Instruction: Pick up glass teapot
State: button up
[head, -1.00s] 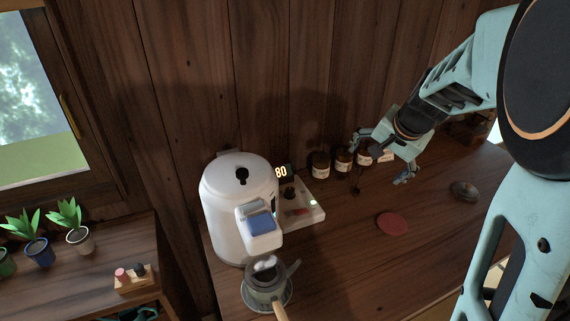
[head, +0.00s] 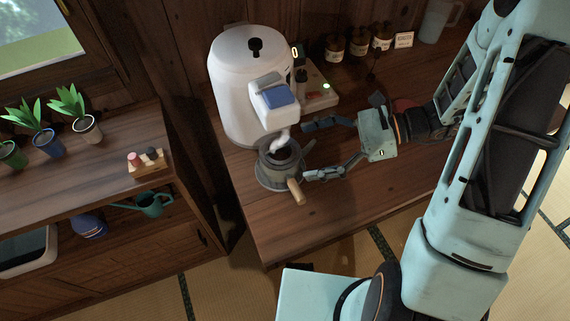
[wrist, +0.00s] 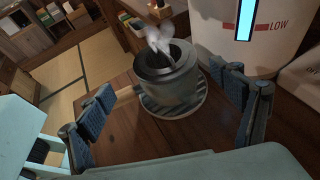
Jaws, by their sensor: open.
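The teapot (head: 281,160) is a dark grey, see-through pot with a wooden handle (head: 295,191) pointing to the front right. It stands upright on a round saucer (head: 262,184) under the white dispenser's spout, with white steam or water above its open top. In the wrist view the teapot (wrist: 168,88) sits beyond and between my fingers. My gripper (head: 307,150) is open at the pot's right side, one finger towards the back and one near the handle. The fingers look apart from the pot in the wrist view; exact clearance is hard to tell.
The white dispenser (head: 240,85) stands close behind the pot. A control panel (head: 318,92) and several dark jars (head: 358,45) are behind my gripper. A lower shelf with plants (head: 86,126) is at the left. The wooden table (head: 345,205) is clear in front.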

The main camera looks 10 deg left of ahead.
aim_at(292, 150)
jog(key=shift+w+x, duration=0.2)
jog(key=shift+x, duration=1.3)
jog(key=shift+w+x, duration=0.25)
jog(key=shift+x, duration=1.25)
jog(key=shift+a+r, duration=0.1)
jog(key=shift+r, duration=0.1)
jog(key=c, duration=1.8)
jog(key=shift+r, duration=0.15)
